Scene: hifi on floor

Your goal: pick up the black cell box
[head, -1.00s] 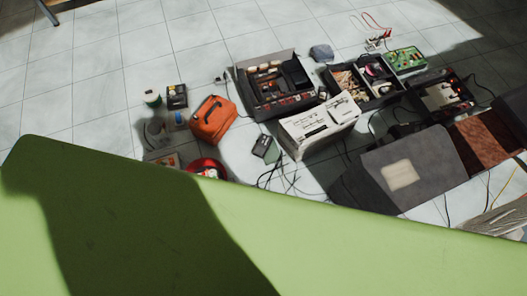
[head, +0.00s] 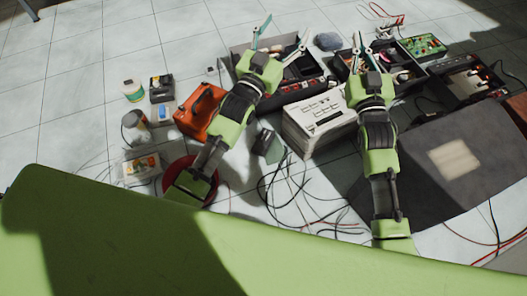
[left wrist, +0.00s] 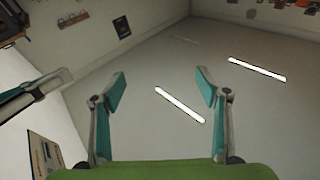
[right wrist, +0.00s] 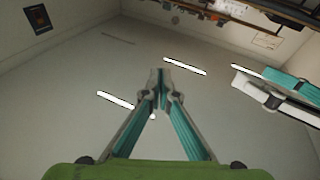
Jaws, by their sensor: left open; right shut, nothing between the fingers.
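A small black box (head: 161,88) stands on the tiled floor left of the orange case. A second small dark box (head: 264,141) lies on the floor right of the orange case. I cannot tell which is the black cell box.
An orange case (head: 201,110), a red bowl (head: 172,178) and a white box (head: 318,122) stand nearby. Open black cases hold parts at the back. Loose cables (head: 285,190) lie in front. My green body fills the bottom. Floor at far left is clear.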

